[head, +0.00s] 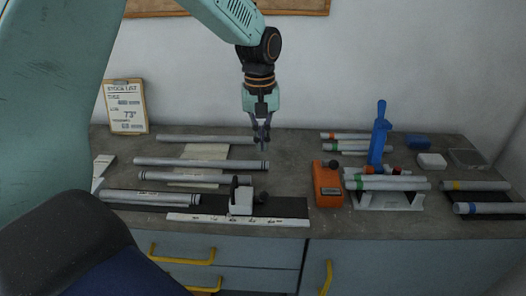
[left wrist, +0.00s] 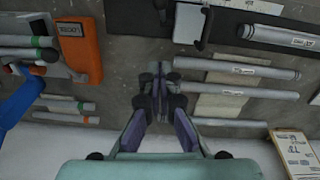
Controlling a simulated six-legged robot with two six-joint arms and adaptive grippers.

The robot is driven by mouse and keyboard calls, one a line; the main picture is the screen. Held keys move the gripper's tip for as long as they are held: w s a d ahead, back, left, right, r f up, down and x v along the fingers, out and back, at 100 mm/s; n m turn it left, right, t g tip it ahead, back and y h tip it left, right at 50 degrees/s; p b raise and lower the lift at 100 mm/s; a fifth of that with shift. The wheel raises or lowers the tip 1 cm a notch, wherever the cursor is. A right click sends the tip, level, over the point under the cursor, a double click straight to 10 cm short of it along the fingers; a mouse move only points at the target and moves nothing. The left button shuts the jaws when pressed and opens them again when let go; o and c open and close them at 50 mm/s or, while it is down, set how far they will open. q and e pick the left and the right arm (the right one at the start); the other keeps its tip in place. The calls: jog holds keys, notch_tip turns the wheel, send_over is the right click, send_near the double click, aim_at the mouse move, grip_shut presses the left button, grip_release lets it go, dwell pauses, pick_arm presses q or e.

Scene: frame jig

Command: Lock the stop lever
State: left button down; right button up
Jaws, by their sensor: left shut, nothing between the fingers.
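A white stop block (head: 241,203) with a small black lever (head: 235,186) stands on the dark rail behind the white ruled strip (head: 240,219). In the left wrist view the block (left wrist: 187,24) is at the top edge, partly cut off. I cannot tell whether its lever is locked. My right gripper is not in view.
Several grey tubes (head: 200,163) lie left of and behind the block. An orange box (head: 327,185) stands between the block and the fixture. More tubes (head: 475,186) lie at the right. A stock-list clipboard (head: 128,107) leans on the wall. Bench between gripper and orange box is clear.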

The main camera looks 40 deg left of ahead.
aim_at(261, 198)
pick_arm(q)
jog(key=f, duration=0.3)
jog(key=s+d+f, duration=0.1)
jog(key=f, duration=0.1)
jog(key=f+p, duration=0.1)
jog(key=f, duration=0.2)
jog(key=shift+s+d+f, duration=0.2)
jog(key=shift+s+f, duration=0.1)
jog(key=shift+s, duration=0.05)
jog(key=shift+s+d+f, duration=0.15)
jog(key=shift+s+d, duration=0.05)
jog(key=shift+s, duration=0.2)
jog(key=shift+s+d+f, duration=0.1)
jog(key=shift+s+d, duration=0.05)
jog(key=shift+s, duration=0.25)
jog(key=shift+w+d, duration=0.1)
jog(key=shift+d, duration=0.05)
jog(key=shift+f, duration=0.1)
